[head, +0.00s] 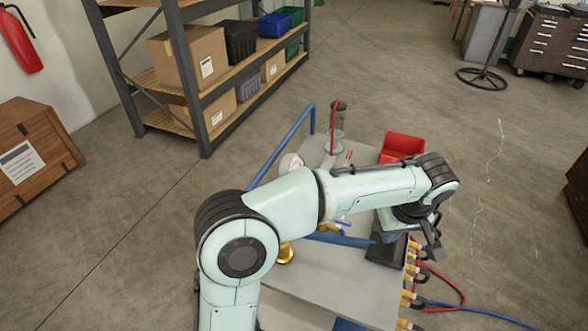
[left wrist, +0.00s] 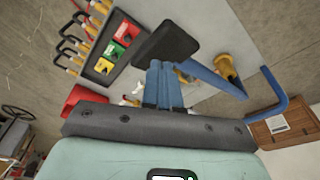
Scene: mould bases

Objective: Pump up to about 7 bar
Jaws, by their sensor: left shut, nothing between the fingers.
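My left gripper (head: 385,236) is above the right part of a grey cart top (head: 335,285). Its blue fingers are shut with nothing between them, and also show in the left wrist view (left wrist: 163,72). Their tips are at a black pad (head: 388,252) on the end of a blue lever (head: 340,239); I cannot tell whether they touch. The pad (left wrist: 168,45) and lever (left wrist: 215,80) show in the left wrist view. A round white gauge-like thing (head: 290,163) stands behind my arm, partly hidden; no reading is legible. My right gripper is not in view.
A red bin (head: 402,146) and a clear cylinder (head: 337,126) stand at the cart's far end. Yellow-ended fittings (head: 408,295) line its right edge, with red and blue hoses on the floor. A shelf (head: 205,145) stands back left. Floor to the right is mostly clear.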

